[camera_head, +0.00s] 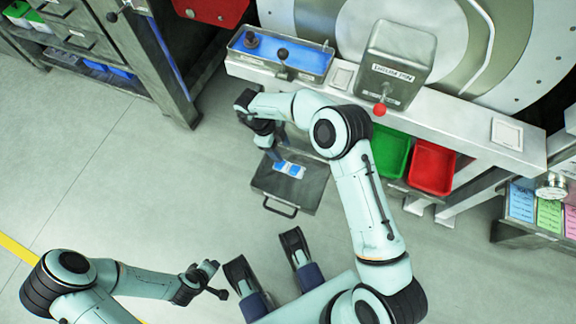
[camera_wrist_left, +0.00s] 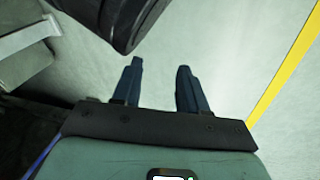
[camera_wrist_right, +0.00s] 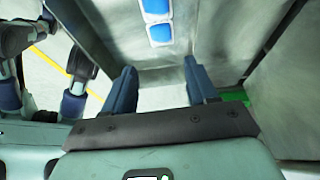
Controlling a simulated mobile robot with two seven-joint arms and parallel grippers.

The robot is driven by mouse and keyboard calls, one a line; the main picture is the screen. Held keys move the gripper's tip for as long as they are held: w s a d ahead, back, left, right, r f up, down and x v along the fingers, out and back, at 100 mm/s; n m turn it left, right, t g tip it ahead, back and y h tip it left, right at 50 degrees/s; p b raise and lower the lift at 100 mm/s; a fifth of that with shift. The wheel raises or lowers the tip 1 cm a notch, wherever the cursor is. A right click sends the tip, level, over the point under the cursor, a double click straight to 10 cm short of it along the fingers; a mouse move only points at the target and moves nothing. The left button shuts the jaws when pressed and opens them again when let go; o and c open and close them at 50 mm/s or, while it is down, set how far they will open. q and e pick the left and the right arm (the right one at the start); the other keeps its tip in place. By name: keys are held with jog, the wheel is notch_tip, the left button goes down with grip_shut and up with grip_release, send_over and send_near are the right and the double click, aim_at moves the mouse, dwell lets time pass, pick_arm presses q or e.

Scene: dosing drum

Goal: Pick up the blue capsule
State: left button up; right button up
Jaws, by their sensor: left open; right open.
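A small blue-and-white item (camera_head: 289,169), which looks like the blue capsule, lies in the open grey metal tray (camera_head: 272,190). It shows two blue patches with white edges, and I cannot tell whether this is one piece or two. In the right wrist view it also shows (camera_wrist_right: 160,33) at the top, beyond the fingertips. My right gripper (camera_head: 275,156) is above the tray's back left part, open and empty, and also shows in its wrist view (camera_wrist_right: 160,68). My left gripper (camera_head: 217,280) is open and empty over the floor, far from the tray; it also shows in its wrist view (camera_wrist_left: 160,66).
A green bin (camera_head: 391,152) and a red bin (camera_head: 433,166) sit right of the tray, under a pale ledge. A box with a red-knobbed lever (camera_head: 380,109) and a blue control panel (camera_head: 283,52) stand on the ledge. Floor left of the tray is clear.

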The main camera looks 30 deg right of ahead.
jog(key=b, duration=0.2)
send_over(295, 169)
jog(key=w+a, duration=0.1)
jog(key=a, duration=0.1)
notch_tip(295, 169, down, 7)
jog(key=shift+w+d+f, duration=0.1)
jog(key=shift+w, duration=0.05)
jog(key=b+x, duration=0.1)
jog(key=x, duration=0.3)
jog(key=shift+w+f, duration=0.1)
jog(key=shift+w, duration=0.05)
jog(key=shift+d+f, duration=0.25)
jog(key=shift+f, duration=0.25)
pick_arm(q)
jog(key=s+a+f+g, duration=0.1)
jog(key=s+f+g, duration=0.1)
jog(key=s+f, duration=0.3)
jog(key=shift+s+f+n+g, duration=0.25)
jog(key=shift+s+n+g, duration=0.05)
jog(key=shift+s, duration=0.95)
pick_arm(e)
jog(key=c, duration=0.4)
